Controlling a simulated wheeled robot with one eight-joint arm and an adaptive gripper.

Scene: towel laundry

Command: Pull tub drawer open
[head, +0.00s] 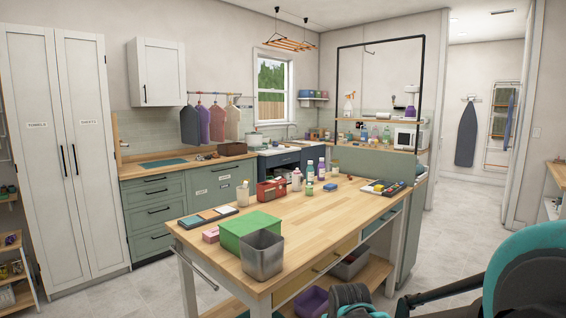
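No drawer is clearly marked as the tub drawer. The central worktable (330,212) has a yellow drawer front (322,266) and a teal drawer front (378,223) along its right side; both look shut. The green base cabinet (158,238) on the back left has several shut drawers with dark handles. Its paler green section (222,184) carries small labels too small to read. Parts of my teal and black arm show at the bottom and lower right. I cannot make out my gripper's fingers.
A grey metal bin (262,255) and a green box (245,230) stand on the worktable's near end. A grey tub (350,263) and a purple tub (311,301) sit below it. A tall white cupboard (62,150) stands left. Floor is free between cupboard and table.

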